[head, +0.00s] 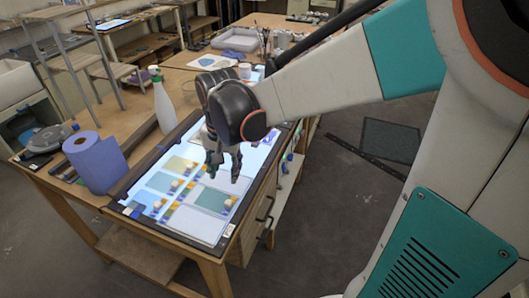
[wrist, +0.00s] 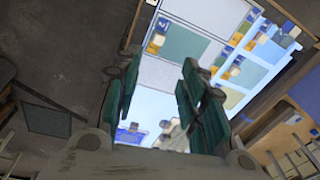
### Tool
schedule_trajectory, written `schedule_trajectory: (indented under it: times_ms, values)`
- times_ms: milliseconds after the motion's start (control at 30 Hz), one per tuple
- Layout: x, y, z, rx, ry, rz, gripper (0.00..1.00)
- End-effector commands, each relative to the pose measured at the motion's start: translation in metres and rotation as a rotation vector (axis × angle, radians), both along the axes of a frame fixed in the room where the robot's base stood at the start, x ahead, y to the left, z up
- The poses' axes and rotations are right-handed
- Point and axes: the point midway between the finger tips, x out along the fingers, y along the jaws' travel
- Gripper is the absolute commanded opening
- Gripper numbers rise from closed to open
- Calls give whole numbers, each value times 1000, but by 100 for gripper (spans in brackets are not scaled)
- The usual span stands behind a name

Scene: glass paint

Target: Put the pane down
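My gripper (head: 224,170) hangs over the glowing light table in the head view, fingers pointing down. In the wrist view my gripper (wrist: 161,80) has its two green-padded fingers apart, with the bright table surface showing between them. I see no pane between the fingers. Several flat panes lie on the light table: a grey-green pane (head: 212,199), an olive pane (head: 181,165) and a whitish pane (head: 196,224). The grey-green pane (wrist: 183,41) also shows in the wrist view. Which pane the task means, I cannot tell.
A blue paper roll (head: 95,162) and a spray bottle (head: 163,103) stand left of the light table (head: 122,208). Small pale-topped items (head: 228,204) stand among the panes. A white tray (head: 236,39) and a cup with brushes (head: 264,45) are at the back.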

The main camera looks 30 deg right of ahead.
Motion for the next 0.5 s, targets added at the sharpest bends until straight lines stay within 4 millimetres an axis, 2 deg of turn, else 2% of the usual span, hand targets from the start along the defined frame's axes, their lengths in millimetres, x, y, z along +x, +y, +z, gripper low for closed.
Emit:
schedule_trajectory:
  times_ms: [33,200,500]
  values:
    - [-17,1,10,-6,-30,47,38]
    - [-45,1,37,-42,-144,217,38]
    - [-95,1,63,-152,-336,502,38]
